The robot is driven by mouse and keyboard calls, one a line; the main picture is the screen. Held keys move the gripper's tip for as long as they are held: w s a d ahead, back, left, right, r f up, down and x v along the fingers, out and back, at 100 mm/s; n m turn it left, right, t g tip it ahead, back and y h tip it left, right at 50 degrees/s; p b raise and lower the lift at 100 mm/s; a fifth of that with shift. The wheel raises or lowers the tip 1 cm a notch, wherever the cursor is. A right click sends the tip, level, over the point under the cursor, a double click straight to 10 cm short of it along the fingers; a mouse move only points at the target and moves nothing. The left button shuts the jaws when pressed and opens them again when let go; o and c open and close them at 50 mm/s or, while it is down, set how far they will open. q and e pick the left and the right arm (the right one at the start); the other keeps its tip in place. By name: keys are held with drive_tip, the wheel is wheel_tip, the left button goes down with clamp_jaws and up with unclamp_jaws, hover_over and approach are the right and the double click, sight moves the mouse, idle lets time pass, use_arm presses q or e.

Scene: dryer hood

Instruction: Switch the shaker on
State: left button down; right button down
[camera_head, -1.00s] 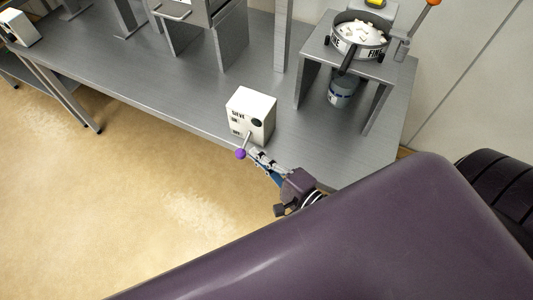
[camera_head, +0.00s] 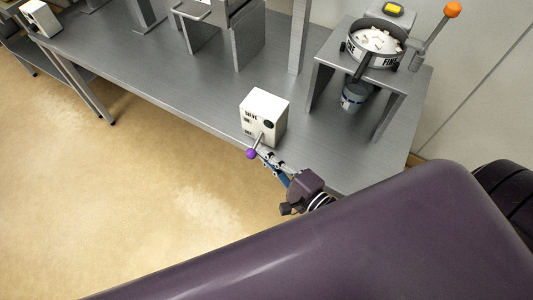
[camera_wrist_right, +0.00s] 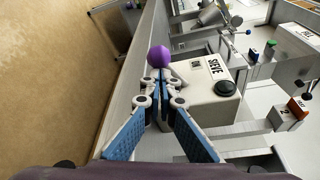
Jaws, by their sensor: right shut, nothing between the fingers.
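A white switch box (camera_head: 265,112) marked SIEVE stands near the front edge of the steel bench. Its lever ends in a purple ball (camera_head: 251,154) that juts out past the front of the box and points downward. My right gripper (camera_head: 270,160) is shut and empty, with its fingertips close beside the lever and ball. In the right wrist view the fingertips (camera_wrist_right: 160,75) are just below the purple ball (camera_wrist_right: 159,56); I cannot tell whether they touch. The box (camera_wrist_right: 205,90) with its black knob (camera_wrist_right: 225,88) is to the right there. My left gripper is not in view.
A round sieve (camera_head: 376,44) marked FINE sits on a steel stand at the back right, with a blue-banded jar (camera_head: 354,95) under it. An orange-knobbed lever (camera_head: 452,10) stands beside it. Steel bench surface (camera_head: 190,90) is clear left of the box.

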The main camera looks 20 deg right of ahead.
drive_tip(key=shift+r, duration=0.15)
drive_tip(key=r+m+g+p, duration=0.1)
drive_tip(key=m+p, duration=0.1)
drive_tip(key=r+m+g+p, duration=0.1)
drive_tip(key=m+p, duration=0.1)
drive_tip(key=r+m+y+p, duration=0.1)
drive_tip(key=m+p, duration=0.1)
drive_tip(key=shift+s+a+r+g+p, duration=0.2)
drive_tip(key=shift+a+r+g+p, duration=0.1)
drive_tip(key=shift+g, duration=0.1)
idle(0.4)
